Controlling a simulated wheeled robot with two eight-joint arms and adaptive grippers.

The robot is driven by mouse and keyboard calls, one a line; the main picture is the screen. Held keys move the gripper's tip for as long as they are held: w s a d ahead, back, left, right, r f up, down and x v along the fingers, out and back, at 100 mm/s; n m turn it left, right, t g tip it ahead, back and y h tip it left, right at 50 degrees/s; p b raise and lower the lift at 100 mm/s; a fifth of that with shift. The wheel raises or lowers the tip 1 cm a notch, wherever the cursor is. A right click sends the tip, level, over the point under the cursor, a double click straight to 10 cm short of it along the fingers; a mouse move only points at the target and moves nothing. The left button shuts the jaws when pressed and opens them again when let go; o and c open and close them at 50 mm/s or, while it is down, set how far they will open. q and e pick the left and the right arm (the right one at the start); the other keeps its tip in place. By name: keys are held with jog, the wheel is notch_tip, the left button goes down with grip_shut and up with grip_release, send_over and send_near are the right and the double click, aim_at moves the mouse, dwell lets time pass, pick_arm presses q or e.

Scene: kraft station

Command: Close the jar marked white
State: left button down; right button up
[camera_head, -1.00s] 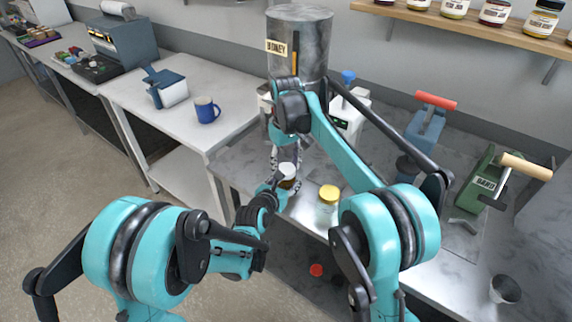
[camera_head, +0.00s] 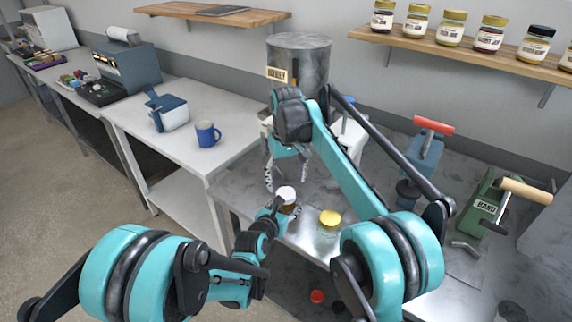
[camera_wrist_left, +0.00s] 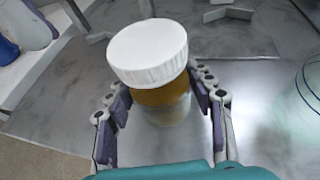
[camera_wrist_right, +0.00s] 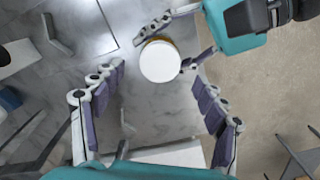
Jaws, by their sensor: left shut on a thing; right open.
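The jar (camera_wrist_left: 160,103) with amber contents stands in my left gripper (camera_wrist_left: 155,88), whose fingers close around its sides. The white lid (camera_wrist_left: 148,52) sits on top of the jar and covers its mouth; I cannot tell how tightly it is turned. The white lid also shows in the head view (camera_head: 286,193) and from above in the right wrist view (camera_wrist_right: 160,62). My right gripper (camera_head: 287,178) is open and empty, above the lid and apart from it, with its fingers pointing down.
A yellow-lidded jar (camera_head: 329,218) stands just right on the metal table. A red lid (camera_head: 317,296) lies lower down. Behind is a large honey tank (camera_head: 300,62); a green hand tool (camera_head: 487,205) and a blue device (camera_head: 423,155) stand at right.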

notch_tip(320, 180, up, 8)
dwell(0.4)
pick_arm(q)
jog(key=c, duration=0.5)
grip_release()
jog(key=shift+c, duration=0.2)
jog(key=v, duration=1.2)
